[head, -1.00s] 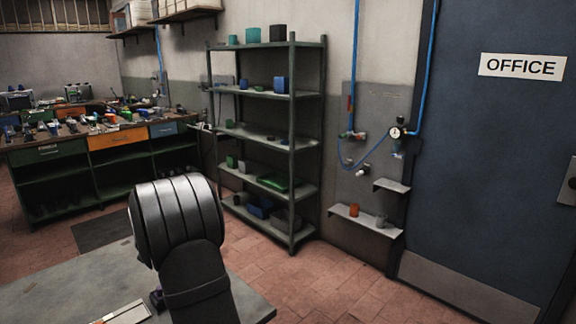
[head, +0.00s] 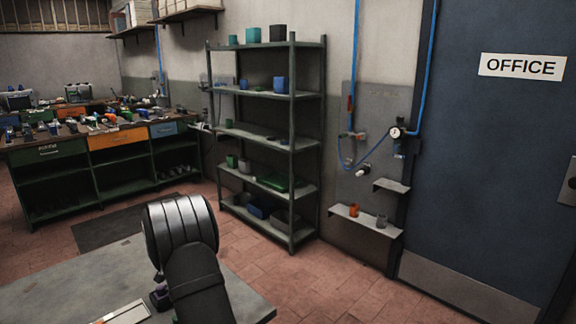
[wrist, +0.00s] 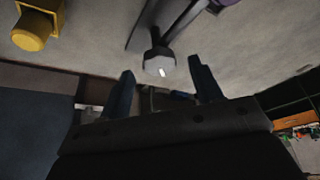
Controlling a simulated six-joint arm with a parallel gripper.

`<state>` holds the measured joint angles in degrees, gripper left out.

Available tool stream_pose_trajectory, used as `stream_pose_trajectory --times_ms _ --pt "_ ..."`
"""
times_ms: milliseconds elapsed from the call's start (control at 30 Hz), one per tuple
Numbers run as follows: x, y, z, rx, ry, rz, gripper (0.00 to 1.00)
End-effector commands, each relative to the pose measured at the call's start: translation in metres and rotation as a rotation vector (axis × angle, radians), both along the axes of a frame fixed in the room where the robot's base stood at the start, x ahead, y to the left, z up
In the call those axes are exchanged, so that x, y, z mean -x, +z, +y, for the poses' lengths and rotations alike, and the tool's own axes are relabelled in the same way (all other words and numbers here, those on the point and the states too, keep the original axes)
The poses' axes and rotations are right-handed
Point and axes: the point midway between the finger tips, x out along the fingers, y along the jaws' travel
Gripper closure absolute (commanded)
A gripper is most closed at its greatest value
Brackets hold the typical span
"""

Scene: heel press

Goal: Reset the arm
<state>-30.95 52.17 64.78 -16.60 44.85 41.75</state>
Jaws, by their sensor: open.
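My gripper (wrist: 163,88) shows in the wrist view, its two dark fingers spread apart. I see nothing held between them. A dark tool-like part with a pale faceted end (wrist: 160,62) shows beyond the fingertips, apparently clear of them. In the head view my dark, ribbed arm rises over the grey table (head: 60,280) at the bottom. The gripper itself is out of the head view.
A yellow round-ended part (wrist: 34,30) is at the wrist view's upper left. A pale flat item (head: 124,313) lies on the table. Beyond are a workbench (head: 85,147), a metal shelf (head: 292,150) and a blue office door (head: 480,170). Tiled floor between is open.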

Motion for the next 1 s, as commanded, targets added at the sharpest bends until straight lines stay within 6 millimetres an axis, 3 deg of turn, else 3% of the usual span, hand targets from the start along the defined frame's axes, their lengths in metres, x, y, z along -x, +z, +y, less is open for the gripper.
stream_pose_trajectory --times_ms 67,1000 --pt "-0.0057 -0.0164 -0.0011 0.002 -0.001 0.003 0.41" --pt "-0.0066 -0.0126 -0.0056 0.0 0.52 0.001 0.41"
